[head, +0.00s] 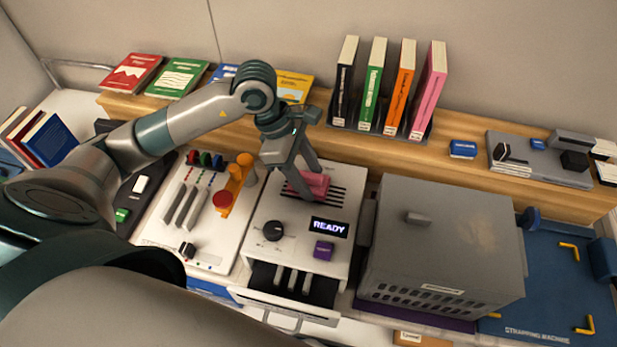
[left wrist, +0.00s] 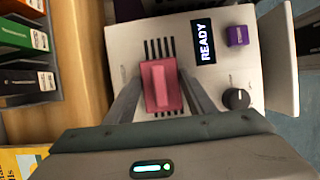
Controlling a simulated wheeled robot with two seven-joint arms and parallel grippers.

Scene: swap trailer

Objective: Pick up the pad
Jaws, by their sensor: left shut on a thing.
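The pad (head: 318,184) is a pink block with a raised grip, on or just above the slotted top of a white machine (head: 287,216); I cannot tell whether it touches the slots. In the left wrist view the pad (left wrist: 158,86) lies between both fingers. My left gripper (head: 309,190) comes down from above and is shut on the pad; it also shows in the left wrist view (left wrist: 160,98). The machine has a lit READY display (head: 329,227), a black knob (head: 272,231) and a purple button (head: 323,250). My right gripper is not in view.
A grey metal box (head: 447,235) stands close to the right of the machine. A white panel with levers (head: 195,205) and an orange handle (head: 238,180) is to the left. Upright books (head: 375,85) stand on the wooden shelf behind.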

